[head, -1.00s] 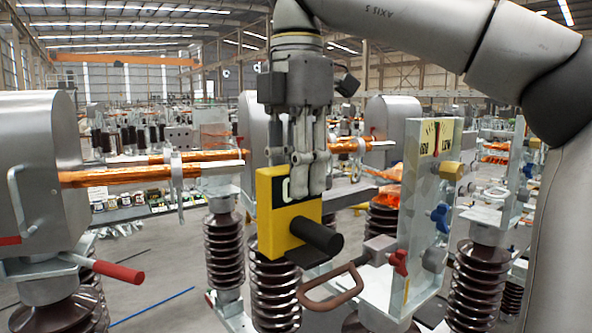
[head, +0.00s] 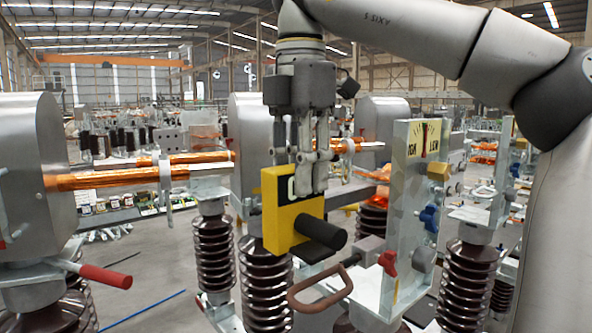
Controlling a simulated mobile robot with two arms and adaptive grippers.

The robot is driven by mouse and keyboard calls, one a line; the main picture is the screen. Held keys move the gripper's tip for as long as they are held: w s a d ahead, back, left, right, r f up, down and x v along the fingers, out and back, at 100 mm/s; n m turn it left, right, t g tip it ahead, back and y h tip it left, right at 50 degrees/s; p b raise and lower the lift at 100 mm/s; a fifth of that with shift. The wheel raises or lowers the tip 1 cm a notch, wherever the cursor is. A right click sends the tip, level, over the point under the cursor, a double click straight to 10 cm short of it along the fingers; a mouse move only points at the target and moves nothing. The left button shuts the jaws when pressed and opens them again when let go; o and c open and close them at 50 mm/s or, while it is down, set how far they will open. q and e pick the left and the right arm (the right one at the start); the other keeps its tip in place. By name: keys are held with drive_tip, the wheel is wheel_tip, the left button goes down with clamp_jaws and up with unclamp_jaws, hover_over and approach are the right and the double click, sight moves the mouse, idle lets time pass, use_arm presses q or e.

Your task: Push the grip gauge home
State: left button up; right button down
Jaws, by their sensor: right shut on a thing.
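The grip gauge is a yellow and black block (head: 285,210) with a dark cylindrical handle (head: 322,231) sticking out toward the lower right. My right gripper (head: 312,188) points down from above and is shut on the gauge's upper part. My left gripper is not in view.
A brown loop handle (head: 322,288) sits below the gauge. A red knob (head: 387,263) and a blue knob (head: 430,217) are on the plate. Copper bars (head: 115,180) run at left beside a grey housing (head: 30,170). A red-handled lever (head: 105,276) is at lower left.

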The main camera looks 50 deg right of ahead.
sight(346, 187)
drive_tip(key=shift+s+d, duration=0.15)
drive_tip(key=shift+d, duration=1.85)
drive_tip(key=shift+s+d, duration=0.2)
drive_tip(key=shift+d, duration=1.2)
drive_tip(key=shift+s+d, duration=0.15)
drive_tip(key=shift+d, duration=1.25)
drive_tip(key=c, duration=1)
unclamp_jaws()
drive_tip(key=shift+a, duration=0.1)
